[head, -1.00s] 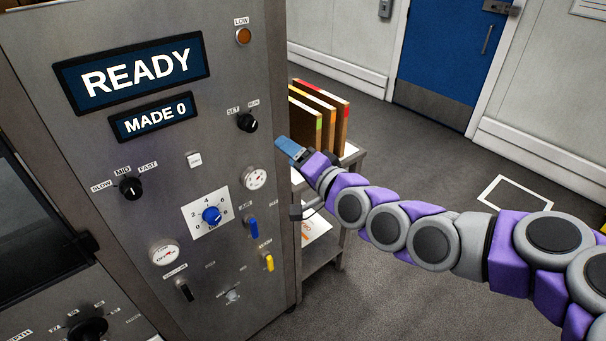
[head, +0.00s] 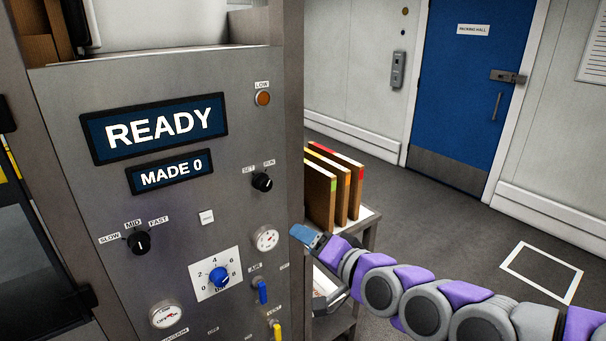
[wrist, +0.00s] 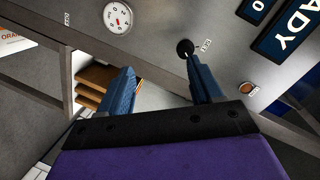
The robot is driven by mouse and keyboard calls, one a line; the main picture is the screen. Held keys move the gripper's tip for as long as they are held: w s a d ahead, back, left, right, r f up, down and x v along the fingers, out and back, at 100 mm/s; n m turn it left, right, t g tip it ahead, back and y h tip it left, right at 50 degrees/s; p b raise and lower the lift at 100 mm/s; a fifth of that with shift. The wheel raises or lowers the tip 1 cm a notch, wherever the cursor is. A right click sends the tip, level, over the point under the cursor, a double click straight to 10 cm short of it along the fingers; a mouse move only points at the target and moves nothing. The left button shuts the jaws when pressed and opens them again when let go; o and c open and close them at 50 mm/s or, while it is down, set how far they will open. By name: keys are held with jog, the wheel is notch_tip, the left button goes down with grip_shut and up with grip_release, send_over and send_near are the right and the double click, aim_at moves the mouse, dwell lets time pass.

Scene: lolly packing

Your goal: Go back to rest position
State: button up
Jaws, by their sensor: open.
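My gripper (head: 308,238) is at the right edge of the grey machine panel (head: 90,195), to the right of the gauge and below the SET/RUN knob (head: 262,182). In the wrist view my gripper (wrist: 160,80) has its two blue fingers apart with nothing between them. The same knob shows in the wrist view (wrist: 185,48) near the tip of the right finger; I cannot tell whether they touch. The displays read READY (head: 158,128) and MADE 0 (head: 170,172).
A small table (head: 368,222) behind my gripper bears several upright brown boards (head: 320,195) with coloured edges. A blue door (head: 460,100) is at the back. Open grey floor with a white square outline (head: 541,272) lies to the right.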

jog(key=s+d+f+n+g+h, duration=0.1)
jog(key=s+f+n+g+h, duration=0.1)
jog(key=s+f+g+h, duration=0.3)
jog(key=s+d+f+n+g, duration=0.2)
jog(key=s+f+g, duration=0.1)
jog(key=s+f, duration=0.45)
jog(key=s+d+g+h, duration=0.2)
jog(key=s+d+g, duration=0.1)
jog(key=s, duration=0.7)
jog(key=s+d+g+h, duration=0.2)
jog(key=s+d+g, duration=0.1)
jog(key=s, duration=0.7)
jog(key=shift+s+d+f+g, duration=0.2)
jog(key=shift+s+d+g, duration=0.15)
jog(key=shift+d, duration=0.1)
